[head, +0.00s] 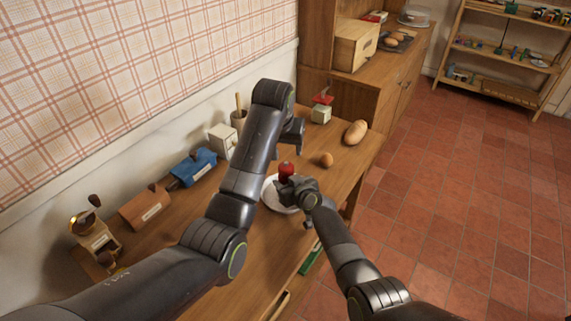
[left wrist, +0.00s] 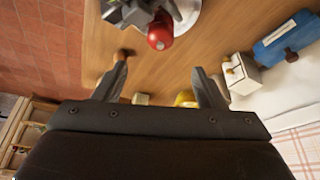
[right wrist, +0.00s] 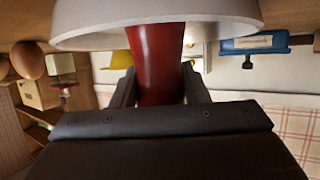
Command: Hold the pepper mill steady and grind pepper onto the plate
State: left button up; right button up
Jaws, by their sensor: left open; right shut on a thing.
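The red pepper mill (head: 286,169) is upright over the white plate (head: 271,192) on the wooden table. My right gripper (head: 291,186) is shut on the mill's red body. The right wrist view shows the mill (right wrist: 157,62) between its fingers and the plate rim (right wrist: 150,38) close beyond. My left gripper (head: 294,132) is open and empty, above the table on the far side of the mill. In the left wrist view, the mill's round red top (left wrist: 160,32) lies beyond the open fingers, apart from them. The mill's lower end is hidden in the head view.
A brown egg (head: 327,160) and a bread loaf (head: 356,132) lie at the table's right. A red-topped box (head: 321,112) stands behind. A white box (head: 223,140), blue box (head: 196,166), brown box (head: 146,207) and coffee grinder (head: 97,238) line the wall.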

aim_at(284, 165)
pick_arm(q)
jog(key=x, duration=1.1)
jog(key=shift+w+f, duration=0.2)
jog(key=shift+f, duration=0.15)
jog(key=c, duration=1)
jog(key=shift+a, duration=0.1)
jog(key=m+h, duration=0.1)
jog(key=m, duration=0.1)
jog(key=m+g, duration=0.1)
jog(key=m, duration=0.2)
jog(key=shift+a+m+h, duration=0.15)
jog(key=shift+m+h, duration=0.15)
jog(key=shift+h, duration=0.1)
jog(key=m, duration=0.2)
jog(key=m+g+h, duration=0.1)
jog(key=m, duration=0.1)
jog(key=shift+w+m+g, duration=0.2)
jog(key=shift+m+g, duration=0.1)
jog(key=shift+m, duration=0.1)
jog(key=shift+a+m, duration=0.1)
jog(key=shift+m, duration=0.2)
